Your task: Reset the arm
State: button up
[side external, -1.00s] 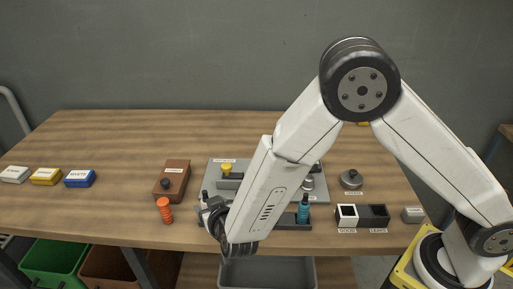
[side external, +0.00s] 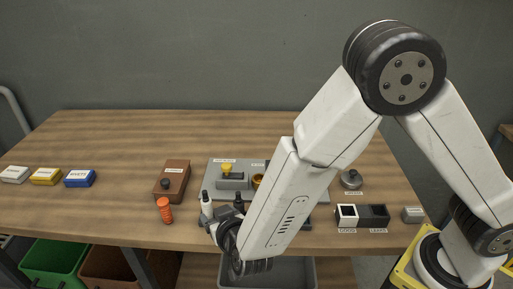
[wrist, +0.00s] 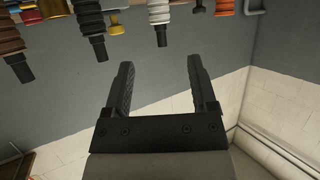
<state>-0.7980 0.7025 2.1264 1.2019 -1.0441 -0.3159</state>
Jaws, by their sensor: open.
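My gripper (side external: 223,212) is at the front edge of the workbench (side external: 110,150), beside a white fitting with a dark top (side external: 207,206). In the wrist view my gripper (wrist: 160,85) has its two dark fingers wide apart with nothing between them. My forearm hides much of the grey fixture plate (side external: 212,178) behind it. I cannot tell from the side view how far the fingers are from the fixture.
A yellow knob (side external: 227,168) stands on the plate. A brown box (side external: 172,180) and an orange ribbed fitting (side external: 164,210) are to the left. A black-and-white bin (side external: 373,214) is to the right. Several fittings (wrist: 92,25) line the wrist view's top.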

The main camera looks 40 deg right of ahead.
jog(key=shift+w, duration=0.1)
jog(key=w+d+r+n+g+y, duration=0.25)
jog(key=d+g+y, duration=0.2)
jog(key=d, duration=0.35)
jog(key=s+d+r+g, duration=0.1)
jog(key=s+d+g, duration=0.5)
jog(key=s+d, duration=0.7)
jog(key=shift+s+d+h, duration=0.3)
jog(key=shift+s+h, duration=0.15)
jog(key=shift+s, duration=0.8)
jog(key=shift+n, duration=0.25)
